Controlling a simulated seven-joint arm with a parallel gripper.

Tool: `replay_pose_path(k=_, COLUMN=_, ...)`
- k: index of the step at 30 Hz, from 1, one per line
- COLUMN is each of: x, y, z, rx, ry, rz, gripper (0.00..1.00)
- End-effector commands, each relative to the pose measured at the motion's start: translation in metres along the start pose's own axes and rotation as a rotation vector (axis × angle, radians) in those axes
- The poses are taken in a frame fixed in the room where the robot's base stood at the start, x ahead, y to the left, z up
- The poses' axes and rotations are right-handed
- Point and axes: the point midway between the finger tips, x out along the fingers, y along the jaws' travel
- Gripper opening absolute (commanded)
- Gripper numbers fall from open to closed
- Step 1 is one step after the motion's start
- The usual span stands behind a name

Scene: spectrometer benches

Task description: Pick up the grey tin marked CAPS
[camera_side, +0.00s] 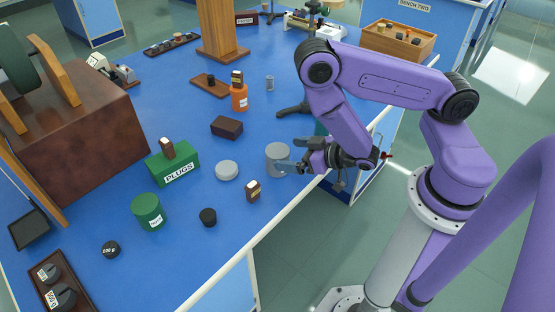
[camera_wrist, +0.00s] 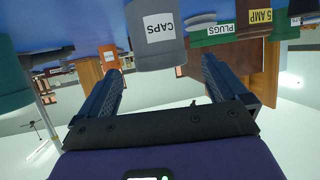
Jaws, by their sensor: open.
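The grey tin (camera_side: 277,157) stands upright on the blue bench top, near the bench's right edge. In the wrist view the tin (camera_wrist: 155,30) hangs upside down at the top middle, and its white label reads CAPS. My gripper (camera_side: 289,157) is level and low at the right of the tin, its fingers pointing at it. In the wrist view my gripper (camera_wrist: 162,66) has its two fingers wide apart, with the tin ahead and between their lines. Nothing is held. I cannot tell whether a finger overlaps the tin's sides.
A grey lid-like disc (camera_side: 227,170) and a small labelled block (camera_side: 253,190) lie close left of the tin. A green PLUGS box (camera_side: 172,165), a green tin (camera_side: 148,211) and a dark cylinder (camera_side: 208,217) stand farther left. A brown block (camera_side: 227,127) and orange bottle (camera_side: 239,99) are behind.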

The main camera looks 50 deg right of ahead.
Motion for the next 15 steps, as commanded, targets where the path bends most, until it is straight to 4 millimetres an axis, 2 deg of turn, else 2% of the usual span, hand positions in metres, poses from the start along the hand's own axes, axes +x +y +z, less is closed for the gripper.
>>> replay_pose_path(k=5, x=0.002, y=0.0, z=0.002, rx=-0.012, ry=0.019, rz=-0.006, gripper=1.0)
replay_pose_path(k=15, x=0.034, y=0.0, z=0.001, rx=-0.008, ry=0.02, rz=-0.005, gripper=1.0)
